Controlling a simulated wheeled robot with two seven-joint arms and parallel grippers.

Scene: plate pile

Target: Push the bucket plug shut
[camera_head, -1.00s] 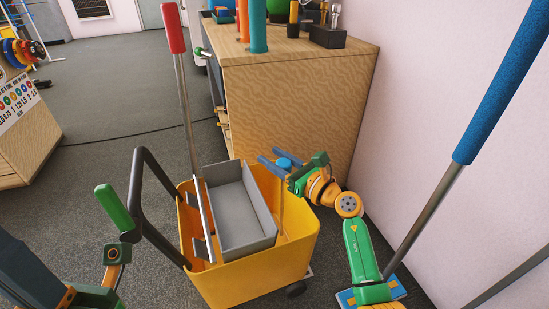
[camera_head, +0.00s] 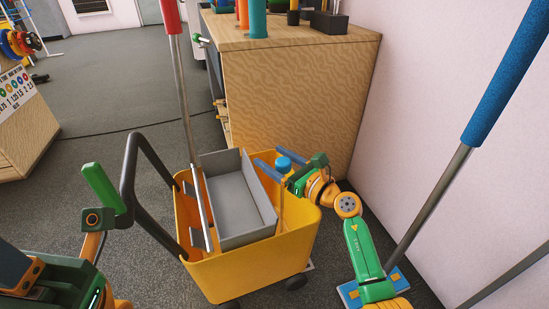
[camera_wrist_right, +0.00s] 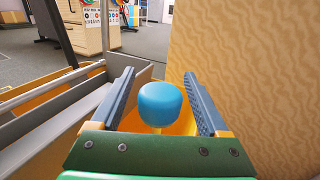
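The yellow bucket (camera_head: 250,272) stands on the floor in front of the wooden cabinet. The plug has a round blue knob (camera_head: 284,163) on a thin upright rod inside the bucket's right side; the knob also shows large in the right wrist view (camera_wrist_right: 161,104). The rod's lower end is hidden. My right gripper (camera_head: 266,157) is open, its two blue fingers on either side of the knob; the right wrist view shows gaps on both sides. My left gripper's green body (camera_head: 103,188) is raised beside the bucket's black handle (camera_head: 130,185). Its fingers are not visible.
A grey wringer tray (camera_head: 240,205) and a red-topped mop pole (camera_head: 184,90) are in the bucket. The wooden cabinet (camera_head: 300,105) stands close behind, with a wall to the right. A blue-handled mop (camera_head: 505,75) stands at right.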

